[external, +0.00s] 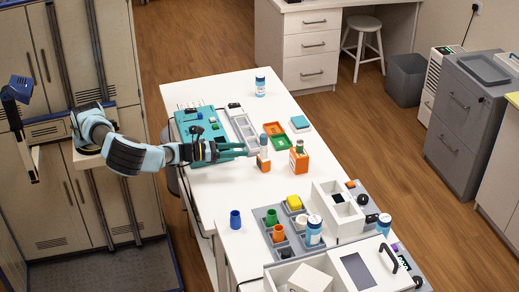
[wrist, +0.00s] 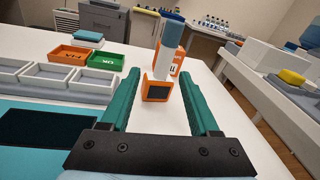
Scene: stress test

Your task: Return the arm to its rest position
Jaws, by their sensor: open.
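My gripper (external: 247,149) reaches out over the white table (external: 215,205) from its left side. In the wrist view its two green fingers (wrist: 160,90) stand wide apart, with nothing held between them. I cannot tell whether a finger touches the stand. My arm extends roughly level from the left.
An orange box-like bottle (external: 298,160) stands right of the fingertips. A teal board (external: 188,130) and grey tray (external: 242,128) lie behind the gripper. Orange (external: 273,128) and green (external: 279,142) trays are close by. A blue cup (external: 235,219) stands nearer the front. Tall cabinets (external: 75,210) stand at left.

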